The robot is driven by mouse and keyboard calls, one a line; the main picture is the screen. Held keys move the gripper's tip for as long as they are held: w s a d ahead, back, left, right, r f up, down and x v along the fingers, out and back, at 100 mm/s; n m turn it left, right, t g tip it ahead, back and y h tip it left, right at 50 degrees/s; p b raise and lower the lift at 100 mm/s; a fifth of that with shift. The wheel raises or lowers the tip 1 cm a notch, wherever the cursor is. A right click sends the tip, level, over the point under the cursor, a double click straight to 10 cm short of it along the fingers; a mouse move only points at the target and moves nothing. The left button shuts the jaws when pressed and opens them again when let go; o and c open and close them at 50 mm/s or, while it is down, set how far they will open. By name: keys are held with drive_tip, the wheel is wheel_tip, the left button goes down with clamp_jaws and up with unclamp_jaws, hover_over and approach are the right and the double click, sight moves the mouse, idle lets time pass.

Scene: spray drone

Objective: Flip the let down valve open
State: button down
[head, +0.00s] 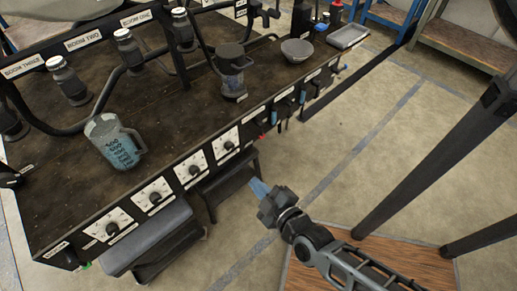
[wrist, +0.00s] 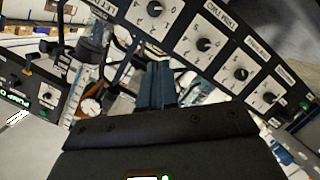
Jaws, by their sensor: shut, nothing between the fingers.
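Farther along the edge are small levers, including a red one (head: 262,136) and a blue one (head: 302,97). My gripper (head: 259,187) is shut and empty, in front of the bench and apart from it. In the wrist view its blue fingers (wrist: 157,85) are together, below the row of dials (wrist: 204,44).
A measuring jug (head: 113,143) of blue liquid, a dark canister (head: 231,72), a bowl (head: 296,50) and a tray (head: 348,36) stand on the bench. Grey steps (head: 150,237) sit below it. A dark post (head: 440,150) rises at right. The wrist view shows a round gauge (wrist: 90,106).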

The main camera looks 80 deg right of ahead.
drive_tip(key=d+f+g+h+b, duration=0.2)
drive_tip(key=d+f+g+h, duration=0.1)
drive_tip(key=d+f, duration=0.4)
drive_tip(key=d, duration=0.3)
drive_tip(key=shift+w+n, duration=0.25)
drive_tip(key=shift+n, duration=0.05)
drive_tip(key=shift+d, duration=0.15)
drive_tip(key=s+d+f+b+x, duration=0.1)
drive_tip(key=b+x, duration=0.3)
drive_tip(key=x, duration=0.8)
drive_tip(key=shift+s+d+f, duration=0.15)
drive_tip(key=shift+s+d, duration=0.25)
